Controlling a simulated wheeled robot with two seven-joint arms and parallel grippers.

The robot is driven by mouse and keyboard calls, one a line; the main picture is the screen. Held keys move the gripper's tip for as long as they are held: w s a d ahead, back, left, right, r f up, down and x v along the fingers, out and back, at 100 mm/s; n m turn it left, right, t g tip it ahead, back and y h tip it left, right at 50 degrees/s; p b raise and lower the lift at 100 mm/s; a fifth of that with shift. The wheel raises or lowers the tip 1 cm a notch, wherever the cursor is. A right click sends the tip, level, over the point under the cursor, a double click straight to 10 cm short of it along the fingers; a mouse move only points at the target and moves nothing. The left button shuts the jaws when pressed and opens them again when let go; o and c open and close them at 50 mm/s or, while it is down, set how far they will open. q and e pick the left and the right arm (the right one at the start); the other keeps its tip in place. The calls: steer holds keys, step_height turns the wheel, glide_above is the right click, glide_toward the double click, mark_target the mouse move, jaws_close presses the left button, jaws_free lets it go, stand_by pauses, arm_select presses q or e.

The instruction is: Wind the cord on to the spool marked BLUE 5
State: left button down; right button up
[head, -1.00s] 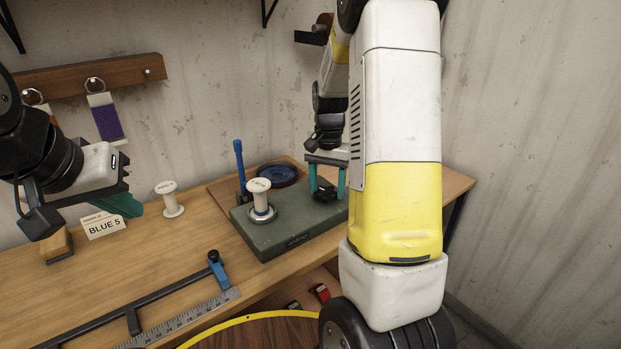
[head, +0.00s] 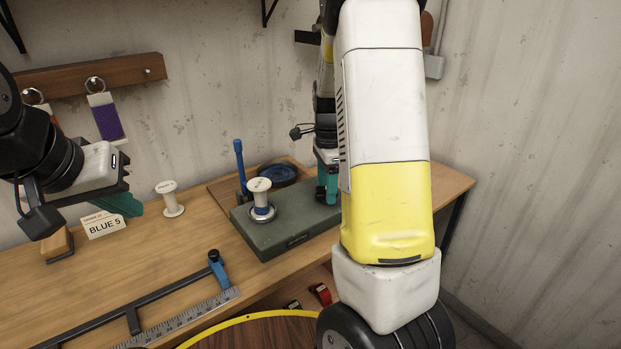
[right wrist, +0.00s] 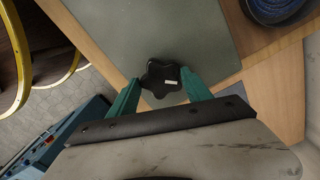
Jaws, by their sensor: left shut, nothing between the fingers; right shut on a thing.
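A white spool (head: 260,196) stands upright on the grey-green winder base (head: 280,236), with blue at its lower part. A coil of blue cord (head: 277,174) lies behind it, beside an upright blue post (head: 240,164); the coil also shows in the right wrist view (right wrist: 278,10). A card marked BLUE 5 (head: 103,227) stands on the bench at left, near an empty white spool (head: 170,199). My right gripper (head: 327,189) is shut on a black star knob (right wrist: 161,77) at the base's edge. My left gripper (head: 128,205) is shut and empty above the bench by the card.
A ruler (head: 190,314) with a black rail and blue stop lies along the bench front. A wooden block (head: 57,244) is at left. Coloured tags hang from a wall rack (head: 80,75). A yellow-rimmed round thing (head: 250,330) stands below the front edge.

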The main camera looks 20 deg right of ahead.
steer(key=m, duration=0.4)
steer(key=shift+a+m, duration=0.15)
steer(key=shift+m, duration=0.15)
steer(key=m, duration=0.3)
steer(key=shift+w+m, duration=0.1)
steer(key=shift+m, duration=0.3)
steer(key=m, duration=0.3)
steer(key=shift+m, duration=1.9)
steer(key=o, duration=1.4)
steer(key=shift+c, duration=0.2)
steer(key=shift+r, duration=3.95)
